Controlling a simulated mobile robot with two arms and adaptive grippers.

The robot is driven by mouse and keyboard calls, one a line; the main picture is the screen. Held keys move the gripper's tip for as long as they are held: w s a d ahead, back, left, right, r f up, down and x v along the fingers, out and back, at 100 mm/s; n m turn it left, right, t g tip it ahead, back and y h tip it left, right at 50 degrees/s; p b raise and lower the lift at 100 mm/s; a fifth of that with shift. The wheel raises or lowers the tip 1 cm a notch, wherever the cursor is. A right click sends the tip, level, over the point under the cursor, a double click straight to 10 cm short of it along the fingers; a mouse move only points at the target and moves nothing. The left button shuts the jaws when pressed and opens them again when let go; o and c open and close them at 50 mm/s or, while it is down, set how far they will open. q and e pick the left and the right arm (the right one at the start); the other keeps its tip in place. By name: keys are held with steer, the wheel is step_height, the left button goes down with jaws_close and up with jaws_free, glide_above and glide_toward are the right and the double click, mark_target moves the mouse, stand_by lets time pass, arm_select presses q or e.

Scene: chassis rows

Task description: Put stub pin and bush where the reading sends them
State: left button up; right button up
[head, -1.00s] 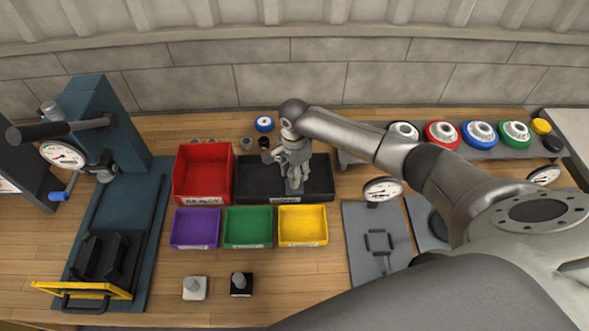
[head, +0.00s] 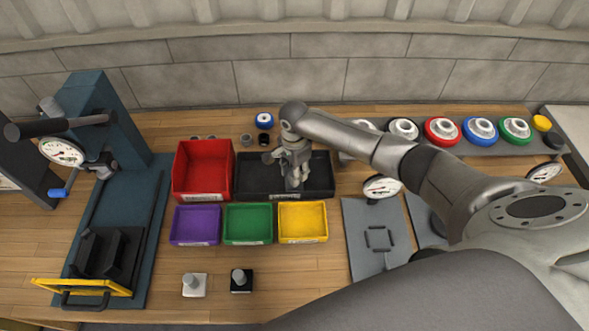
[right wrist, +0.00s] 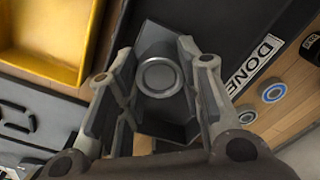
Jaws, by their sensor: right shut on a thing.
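My right gripper (head: 293,178) is over the black tray (head: 327,190) and points down. In the right wrist view its fingers (right wrist: 160,85) are shut around a grey round metal part (right wrist: 160,77), seen end on with a ring-shaped rim. I cannot tell whether it is the stub pin or the bush. The tray's label reads DONE (right wrist: 255,68). A grey pin stands on a white block (head: 194,291) and another on a black block (head: 241,289) near the front. My left gripper is out of view.
Red (head: 180,180), purple (head: 194,241), green (head: 248,241) and yellow (head: 302,240) bins stand beside the tray. A press with a dial (head: 62,152) and yellow guard (head: 80,287) is left. A gauge (head: 382,187) and coloured-ring parts stand right.

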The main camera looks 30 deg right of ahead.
steer(key=o, duration=1.1)
steer(key=shift+o, duration=0.2)
step_height(320, 180, up, 12)
steer(key=shift+f, duration=0.1)
